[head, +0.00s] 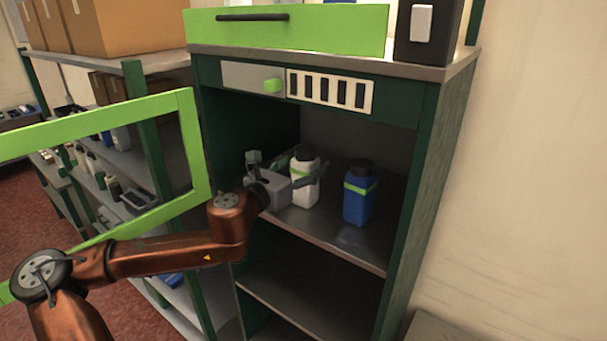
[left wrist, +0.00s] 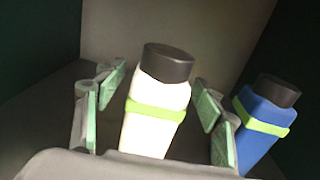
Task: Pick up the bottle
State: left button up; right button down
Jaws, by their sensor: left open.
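A white bottle (head: 304,178) with a black cap and a green band stands on the cabinet's upper shelf (head: 330,229). It also shows in the left wrist view (left wrist: 149,134), between the open fingers. A blue bottle (head: 358,194) with a black cap and a green band stands to its right; in the left wrist view it is outside the right finger (left wrist: 260,125). My left gripper (head: 288,172) is inside the cabinet, open around the white bottle. Whether a finger touches the bottle I cannot tell. My right gripper is not in view.
The green cabinet door (head: 199,140) stands swung open at the left, by my left arm. The cabinet's right wall (head: 421,180) is beyond the blue bottle. A drawer (head: 340,28) is above. A rack with bottles and boxes (head: 118,45) stands behind the door.

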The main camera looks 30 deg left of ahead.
pick_arm(q)
jog(key=shift+c, duration=0.5)
jog(key=c, duration=1.4)
